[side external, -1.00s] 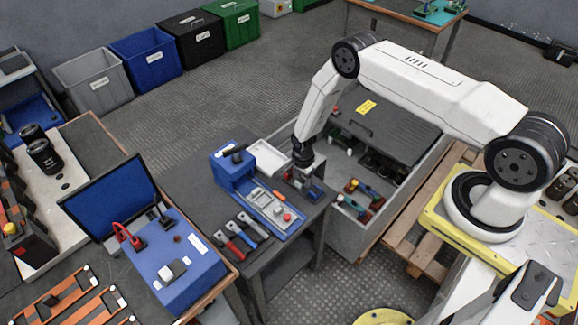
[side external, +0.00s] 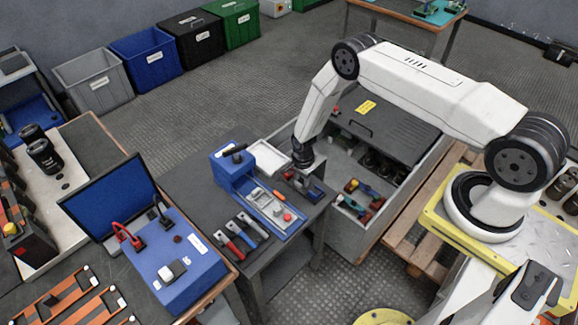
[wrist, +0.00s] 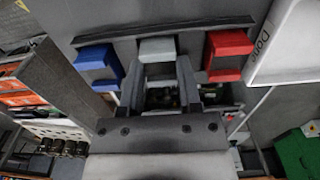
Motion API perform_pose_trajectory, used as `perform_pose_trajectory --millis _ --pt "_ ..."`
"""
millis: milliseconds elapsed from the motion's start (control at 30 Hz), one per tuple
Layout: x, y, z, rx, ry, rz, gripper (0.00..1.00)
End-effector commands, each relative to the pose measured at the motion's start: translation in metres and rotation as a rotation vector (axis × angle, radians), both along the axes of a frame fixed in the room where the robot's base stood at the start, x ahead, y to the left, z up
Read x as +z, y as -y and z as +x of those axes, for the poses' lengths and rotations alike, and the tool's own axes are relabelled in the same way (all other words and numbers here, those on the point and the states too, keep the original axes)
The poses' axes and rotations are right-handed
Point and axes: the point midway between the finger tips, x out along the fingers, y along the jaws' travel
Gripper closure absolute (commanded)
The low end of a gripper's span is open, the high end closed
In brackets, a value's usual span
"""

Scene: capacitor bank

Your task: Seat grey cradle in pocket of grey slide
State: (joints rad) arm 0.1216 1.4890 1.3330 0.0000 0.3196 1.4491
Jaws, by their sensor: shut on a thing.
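My gripper (wrist: 158,72) is shut on the grey cradle (wrist: 158,48), a pale grey block between its fingertips in the wrist view. The cradle sits between a blue block (wrist: 97,60) and a red block (wrist: 228,52), apart from both. In the side view my gripper (side external: 302,177) points down near the table's right edge, and its fingers largely hide the cradle. The grey slide (side external: 262,200) lies in the blue fixture (side external: 232,174), to the left of my gripper. Its pocket is too small to make out.
A white tray (side external: 268,158), marked "Done" in the wrist view (wrist: 290,45), lies behind the fixture. Red, blue and grey-handled tools (side external: 243,236) lie in front of it. An open grey bin (side external: 350,228) stands beyond the table's right edge.

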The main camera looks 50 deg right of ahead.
Motion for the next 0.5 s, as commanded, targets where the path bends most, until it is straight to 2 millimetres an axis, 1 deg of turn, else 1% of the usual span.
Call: perform_pose_trajectory --millis 267,500 --pt "0.002 0.000 0.001 0.000 0.001 0.000 1.00" --pt "0.011 0.000 0.001 0.000 0.002 0.000 1.00"
